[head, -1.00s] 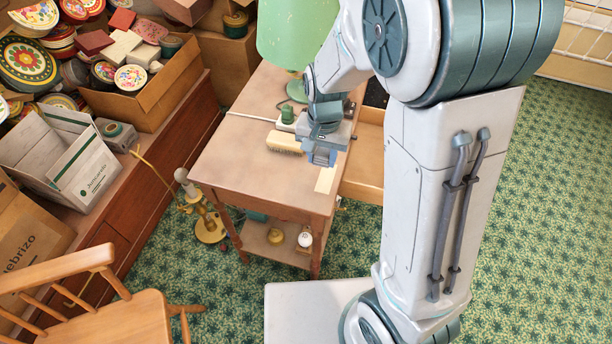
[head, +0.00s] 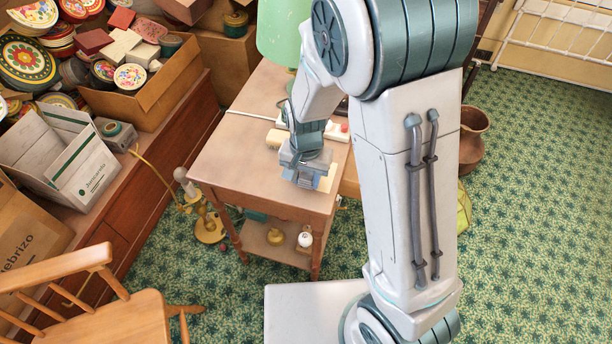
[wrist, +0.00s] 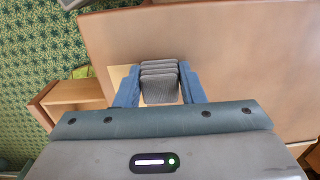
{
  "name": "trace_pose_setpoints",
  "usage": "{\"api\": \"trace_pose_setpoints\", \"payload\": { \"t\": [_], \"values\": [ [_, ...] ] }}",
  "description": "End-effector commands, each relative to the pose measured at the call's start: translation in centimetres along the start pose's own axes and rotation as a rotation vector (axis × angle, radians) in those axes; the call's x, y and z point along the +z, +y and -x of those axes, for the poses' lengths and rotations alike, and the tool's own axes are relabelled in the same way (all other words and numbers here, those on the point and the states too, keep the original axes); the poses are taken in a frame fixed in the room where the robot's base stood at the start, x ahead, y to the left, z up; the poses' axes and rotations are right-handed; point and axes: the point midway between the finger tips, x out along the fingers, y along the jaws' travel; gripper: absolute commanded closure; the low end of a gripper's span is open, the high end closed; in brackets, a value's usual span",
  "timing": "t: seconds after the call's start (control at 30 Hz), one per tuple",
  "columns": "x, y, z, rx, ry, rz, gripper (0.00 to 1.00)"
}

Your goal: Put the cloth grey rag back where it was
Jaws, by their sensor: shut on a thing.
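The grey cloth rag (wrist: 160,82) is a small folded stack of ribbed layers. It sits between the blue fingers of my gripper (wrist: 160,92) in the wrist view, and my gripper is shut on it. In the head view my gripper (head: 304,178) is over the near right part of the wooden table (head: 235,155); the rag cannot be made out there. The tabletop also shows beyond the rag in the wrist view (wrist: 235,50). I cannot tell whether the rag touches the tabletop.
A pale flat piece (head: 327,180) lies by the table's right edge. An open drawer (wrist: 72,95) juts out from the table's side. The tabletop's left part is clear.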

Motion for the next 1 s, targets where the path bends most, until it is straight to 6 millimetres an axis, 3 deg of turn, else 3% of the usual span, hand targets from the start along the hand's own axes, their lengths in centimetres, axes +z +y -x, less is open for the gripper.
{"api": "trace_pose_setpoints", "payload": {
  "t": [0.03, 0.1, 0.47, 0.57, 1.0],
  "values": [
    [0.0, 0.0, -0.2, 0.0, 0.0, 0.0, 0.62],
    [0.0, 0.0, -0.1, 0.0, 0.0, 0.0, 0.43],
    [0.0, 0.0, 0.3, 0.0, 0.0, 0.0, 0.43],
    [-0.1, -0.1, 1.6, -0.003, 0.003, 0.001, 0.43],
    [-0.1, -0.1, 10.4, -0.003, 0.003, -0.001, 0.43]
  ]
}}
